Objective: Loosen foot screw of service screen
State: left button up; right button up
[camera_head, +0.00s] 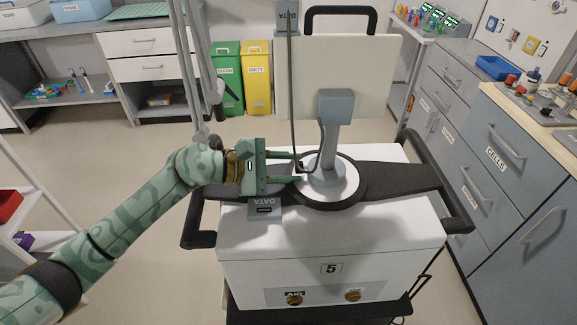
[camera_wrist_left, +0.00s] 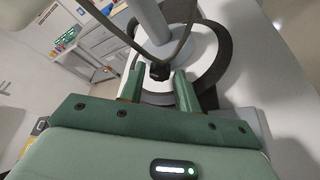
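The service screen (camera_head: 350,75) stands on the white ventilator housing (camera_head: 330,240), its pale panel on a grey post (camera_head: 329,145). The post rises from a round grey foot (camera_head: 340,184) inside a black ring. A small black knob, seemingly the foot screw (camera_wrist_left: 160,71), shows at the foot's near edge in the left wrist view. My green left gripper (camera_head: 298,167) reaches in from the left, beside the foot. In the left wrist view its two fingers (camera_wrist_left: 158,82) stand apart, with the knob between or just beyond their tips; contact is not visible. My right gripper is out of view.
A dark cable (camera_head: 292,90) hangs beside the post down to the foot. A grey DATA block (camera_head: 265,209) sits below my left gripper. Black handles (camera_head: 438,175) flank the housing. Drawer cabinets (camera_head: 475,150) stand at the right; open floor lies left.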

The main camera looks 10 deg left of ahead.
pick_arm(q)
jog(key=shift+d, duration=0.1)
grip_shut()
jog(key=c, duration=0.7)
grip_release()
jog(key=shift+w, duration=0.1)
jog(key=shift+w+n+g, duration=0.15)
jog(key=shift+n+g, duration=0.55)
jog(key=shift+n, duration=0.5)
jog(key=shift+w+n+g, duration=0.1)
jog(key=shift+n+g, duration=0.8)
jog(key=shift+n, duration=0.1)
jog(key=shift+r+b, duration=0.1)
jog(key=shift+b, duration=0.2)
